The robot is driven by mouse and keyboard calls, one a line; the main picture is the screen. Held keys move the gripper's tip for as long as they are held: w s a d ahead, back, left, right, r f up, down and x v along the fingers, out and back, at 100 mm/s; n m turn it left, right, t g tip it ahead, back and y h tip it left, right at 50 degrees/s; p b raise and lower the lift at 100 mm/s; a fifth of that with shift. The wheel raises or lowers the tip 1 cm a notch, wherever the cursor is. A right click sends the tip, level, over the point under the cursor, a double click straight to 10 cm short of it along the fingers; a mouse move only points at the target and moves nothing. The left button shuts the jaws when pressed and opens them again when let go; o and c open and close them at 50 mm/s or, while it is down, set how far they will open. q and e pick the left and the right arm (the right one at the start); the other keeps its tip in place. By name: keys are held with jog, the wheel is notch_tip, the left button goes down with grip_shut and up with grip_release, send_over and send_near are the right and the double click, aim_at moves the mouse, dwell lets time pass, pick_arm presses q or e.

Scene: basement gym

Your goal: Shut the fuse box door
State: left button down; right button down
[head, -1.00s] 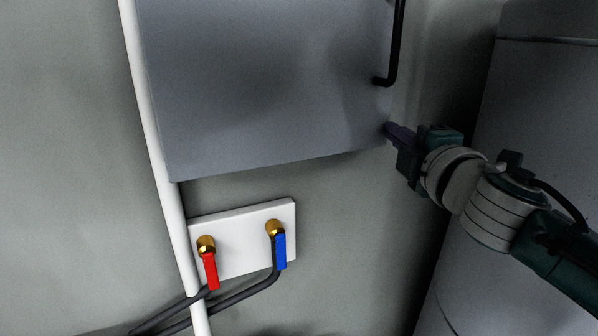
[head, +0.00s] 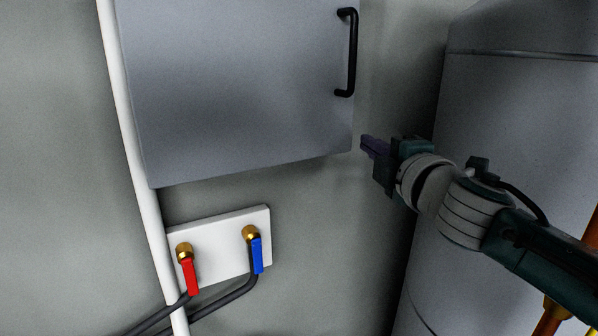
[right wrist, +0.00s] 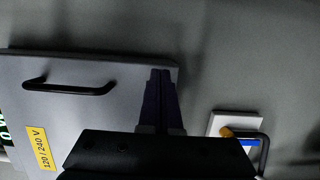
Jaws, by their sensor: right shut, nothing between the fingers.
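The fuse box door (head: 240,90) is a plain grey panel with a black bar handle (head: 352,55) near its right edge. My right gripper (head: 366,145) is shut and empty, just right of the door's lower right corner, with a small gap in the head view. Its fingers (right wrist: 161,95) overlap the door's edge in the wrist view. My left gripper is not in view.
A white plate (head: 215,262) with a red-handled valve (head: 190,277) and a blue-handled valve (head: 257,254) is below the door. A white pipe (head: 125,130) runs along the left. A large grey tank (head: 500,110) stands at the right, behind my right arm.

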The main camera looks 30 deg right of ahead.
jog(key=s+b, duration=0.1)
jog(key=s, duration=0.9)
jog(key=shift+s+a, duration=0.3)
